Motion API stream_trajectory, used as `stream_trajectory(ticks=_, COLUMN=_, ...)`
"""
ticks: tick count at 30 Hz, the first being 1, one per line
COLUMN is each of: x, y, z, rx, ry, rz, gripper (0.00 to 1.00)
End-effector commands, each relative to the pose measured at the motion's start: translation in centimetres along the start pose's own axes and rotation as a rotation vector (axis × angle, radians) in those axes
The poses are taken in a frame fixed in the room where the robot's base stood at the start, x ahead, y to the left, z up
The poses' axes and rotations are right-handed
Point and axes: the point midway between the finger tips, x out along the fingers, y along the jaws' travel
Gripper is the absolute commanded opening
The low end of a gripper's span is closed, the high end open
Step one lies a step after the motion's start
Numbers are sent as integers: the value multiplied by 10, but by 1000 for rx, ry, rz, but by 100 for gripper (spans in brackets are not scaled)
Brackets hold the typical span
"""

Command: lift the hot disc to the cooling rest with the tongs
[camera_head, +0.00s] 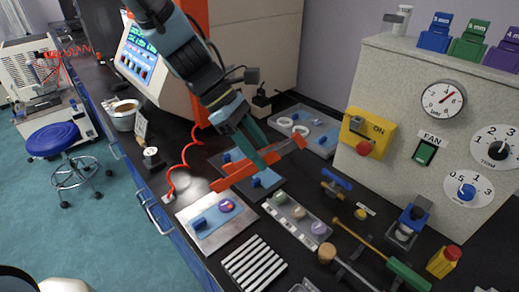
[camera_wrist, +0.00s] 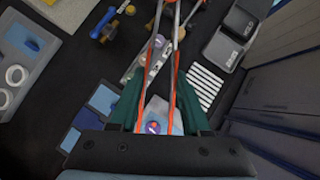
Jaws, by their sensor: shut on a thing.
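My gripper (camera_head: 258,158) is shut on orange-red tongs (camera_head: 238,173). The tongs lie across its green fingers in the head view, and their two long arms run away from my gripper (camera_wrist: 158,108) in the wrist view. A small reddish-purple disc (camera_head: 227,205) lies on a light blue mat on a metal plate (camera_head: 218,236), below and left of the tongs. The disc also shows in the wrist view (camera_wrist: 153,127), between the tong arms. The tong tips look apart from it. A white slatted rack (camera_head: 253,262), likely the cooling rest, is in front of the plate and looks empty.
The instrument panel (camera_head: 375,90) rises behind. A red hose (camera_head: 178,168) curves at left.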

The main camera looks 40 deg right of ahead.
Motion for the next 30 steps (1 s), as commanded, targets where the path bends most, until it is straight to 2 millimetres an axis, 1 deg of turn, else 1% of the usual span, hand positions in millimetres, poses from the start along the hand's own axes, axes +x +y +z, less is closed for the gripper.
stream_trajectory(ticks=1, x=6, y=0, z=-4, rx=0, ry=0, rz=0, gripper=42)
stream_trajectory(ticks=18, x=48, y=0, z=-37, rx=0, ry=0, rz=0, gripper=42)
stream_trajectory(ticks=27, x=68, y=0, z=-51, rx=-2, ry=-1, rz=-1, gripper=42)
stream_trajectory(ticks=30, x=72, y=0, z=-54, rx=-1, ry=0, rz=0, gripper=42)
